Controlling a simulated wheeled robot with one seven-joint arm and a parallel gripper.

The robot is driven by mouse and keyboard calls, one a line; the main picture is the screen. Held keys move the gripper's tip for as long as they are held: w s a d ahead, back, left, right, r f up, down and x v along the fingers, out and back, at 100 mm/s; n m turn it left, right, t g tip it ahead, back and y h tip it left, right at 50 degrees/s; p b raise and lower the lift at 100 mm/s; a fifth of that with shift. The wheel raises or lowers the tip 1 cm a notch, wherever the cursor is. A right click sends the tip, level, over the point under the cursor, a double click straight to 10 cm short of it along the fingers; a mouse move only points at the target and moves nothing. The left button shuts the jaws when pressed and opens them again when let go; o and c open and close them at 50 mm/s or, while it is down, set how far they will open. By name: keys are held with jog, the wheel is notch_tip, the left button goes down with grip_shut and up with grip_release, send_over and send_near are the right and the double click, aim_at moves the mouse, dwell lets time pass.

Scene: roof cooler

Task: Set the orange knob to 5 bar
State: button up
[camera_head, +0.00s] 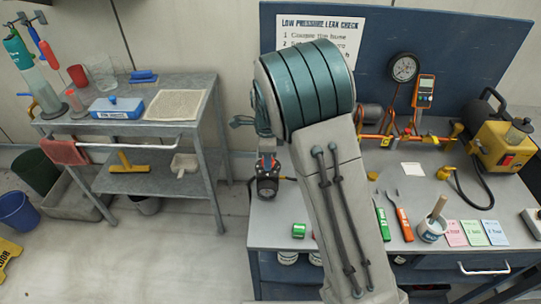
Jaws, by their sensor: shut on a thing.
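My arm rises from the bottom centre, and its large teal-ringed joint covers much of the bench's left part. My gripper (267,153) shows small and dark below and left of that joint, pointing down at the bench's left end. It is shut on a small orange-red piece that looks like the orange knob (274,163), mostly hidden between the fingers. Just below is a black device (267,186) with a round face. Its scale and the knob's setting are too small to read.
The bench (282,233) also holds an orange manifold with a round gauge (403,68), a yellow pump (499,147), green and orange tools, a mortar-like cup (432,230) and coloured cards. A metal side table (170,186) stands left. Floor between them is clear.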

jog(key=shift+d, duration=0.1)
dwell(0.5)
jog(key=o, duration=1)
notch_tip(320, 180, up, 14)
jog(key=shift+b, duration=0.35)
jog(key=shift+f, duration=0.15)
